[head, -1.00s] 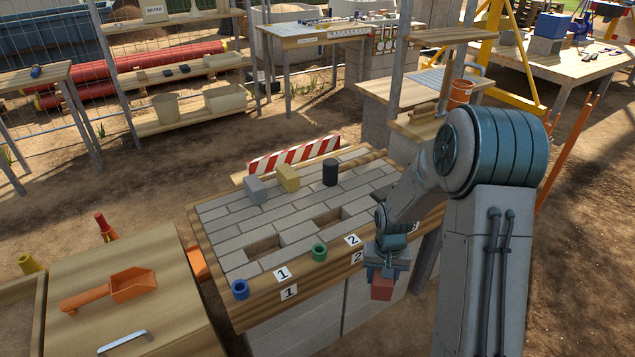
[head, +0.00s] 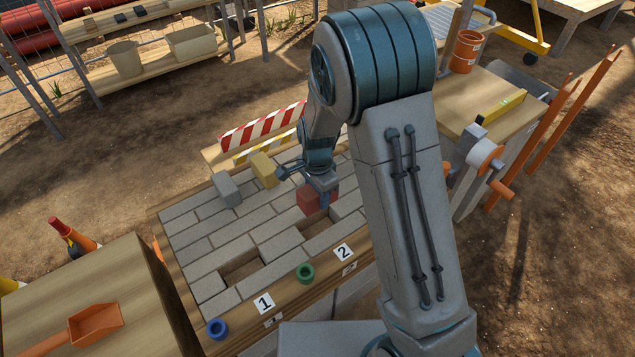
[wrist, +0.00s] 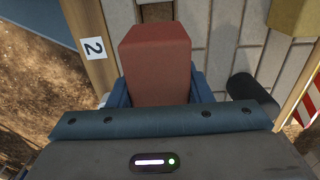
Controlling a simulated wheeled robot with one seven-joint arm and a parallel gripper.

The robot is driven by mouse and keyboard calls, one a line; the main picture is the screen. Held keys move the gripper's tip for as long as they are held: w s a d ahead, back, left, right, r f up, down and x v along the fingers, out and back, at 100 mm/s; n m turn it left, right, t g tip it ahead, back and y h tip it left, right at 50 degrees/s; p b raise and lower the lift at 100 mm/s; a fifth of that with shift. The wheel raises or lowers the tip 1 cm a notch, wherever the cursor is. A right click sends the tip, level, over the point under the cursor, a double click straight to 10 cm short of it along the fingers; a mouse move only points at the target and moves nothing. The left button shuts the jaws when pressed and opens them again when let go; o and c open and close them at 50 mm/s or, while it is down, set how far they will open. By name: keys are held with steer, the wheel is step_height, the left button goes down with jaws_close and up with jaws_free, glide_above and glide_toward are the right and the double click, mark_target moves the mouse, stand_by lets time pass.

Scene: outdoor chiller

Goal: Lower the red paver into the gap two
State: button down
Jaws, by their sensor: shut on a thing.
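The red paver (head: 307,199) is held in my gripper (head: 321,192) above the grey paved bench top, at the far side of gap two. Gap two (head: 314,226) is a rectangular opening behind the label 2 (head: 343,252); the paver and gripper partly overlap its far edge in the head view. In the wrist view the red paver (wrist: 155,62) sits between the blue fingers of my gripper (wrist: 156,88), which are shut on it. The label 2 (wrist: 93,48) shows to its left. The paver's height above the bench is hard to tell.
Gap one (head: 240,266) is open behind the label 1 (head: 264,303). A grey block (head: 226,188) and a yellow block (head: 263,169) stand at the back. A black cylinder (wrist: 250,90) stands near my gripper. Green (head: 306,272) and blue (head: 217,328) rings lie in front.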

step_height(320, 180, down, 6)
steer(key=b, duration=0.4)
steer(key=shift+f, duration=0.2)
stand_by(0.9)
steer(key=shift+f+b, duration=1.55)
steer(key=shift+f, duration=0.3)
steer(key=shift+r, duration=0.2)
steer(key=c, duration=0.6)
jaws_free()
steer(key=shift+c, duration=0.2)
steer(key=shift+s, duration=0.1)
steer(key=shift+c, duration=0.4)
